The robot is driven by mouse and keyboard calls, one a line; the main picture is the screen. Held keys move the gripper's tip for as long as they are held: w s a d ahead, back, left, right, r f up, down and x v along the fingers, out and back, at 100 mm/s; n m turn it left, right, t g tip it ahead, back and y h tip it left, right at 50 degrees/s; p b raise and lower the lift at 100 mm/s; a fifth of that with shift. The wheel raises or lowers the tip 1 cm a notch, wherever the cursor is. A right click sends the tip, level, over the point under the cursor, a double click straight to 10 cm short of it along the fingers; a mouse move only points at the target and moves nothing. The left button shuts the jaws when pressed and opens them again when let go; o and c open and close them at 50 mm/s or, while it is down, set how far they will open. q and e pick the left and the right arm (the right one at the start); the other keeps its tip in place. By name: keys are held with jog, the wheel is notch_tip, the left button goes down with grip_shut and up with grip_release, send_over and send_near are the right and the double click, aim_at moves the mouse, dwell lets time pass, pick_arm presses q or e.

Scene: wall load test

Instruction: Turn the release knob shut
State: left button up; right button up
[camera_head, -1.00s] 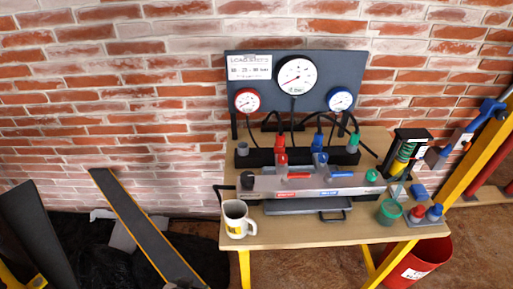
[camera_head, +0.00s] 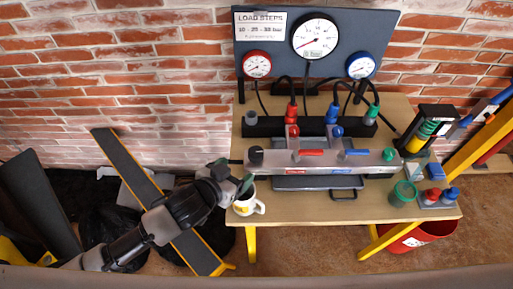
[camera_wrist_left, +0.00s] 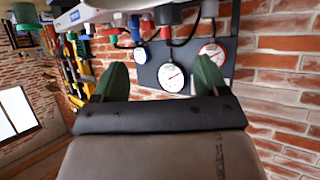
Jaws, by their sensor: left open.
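A light grey manifold block (camera_head: 335,167) lies along the bench. It has a black knob (camera_head: 256,156) at its left end, a green knob (camera_head: 390,155) at its right end, and red (camera_head: 311,153) and blue (camera_head: 358,153) levers between. No label tells me which is the release knob. My left gripper (camera_head: 243,182) appears just in front of and below the black knob, above the mug; contact is unclear. In the left wrist view its two green fingers (camera_wrist_left: 162,78) are apart with nothing between them. My right gripper is not in view.
A white mug (camera_head: 246,206) stands at the bench's front left, close under my left gripper. A gauge panel (camera_head: 288,64) stands behind. A green cup (camera_head: 403,193) and red and blue caps (camera_head: 441,194) stand at the right. The bench front (camera_head: 300,211) is mostly clear.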

aim_at(254, 153)
pick_arm(q)
jog(key=w+d+f+h, duration=0.1)
jog(key=w+f, duration=0.1)
jog(key=w, duration=0.1)
jog(key=w+d+f+m, duration=0.1)
jog(key=w+d+f, duration=0.1)
jog(key=w, duration=0.2)
jog(key=w+d+f+m+h, duration=0.1)
jog(key=w+d+f, duration=0.1)
jog(key=w, duration=0.1)
jog(key=shift+w+d+f+g+h+p, duration=0.2)
jog(key=shift+w+g+h+p, duration=0.1)
jog(key=shift+g+p, duration=0.1)
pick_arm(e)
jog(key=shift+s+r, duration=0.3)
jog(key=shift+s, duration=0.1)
pick_arm(q)
jog(key=shift+c, duration=0.5)
jog(key=c, duration=0.8)
jog(key=shift+r, duration=0.1)
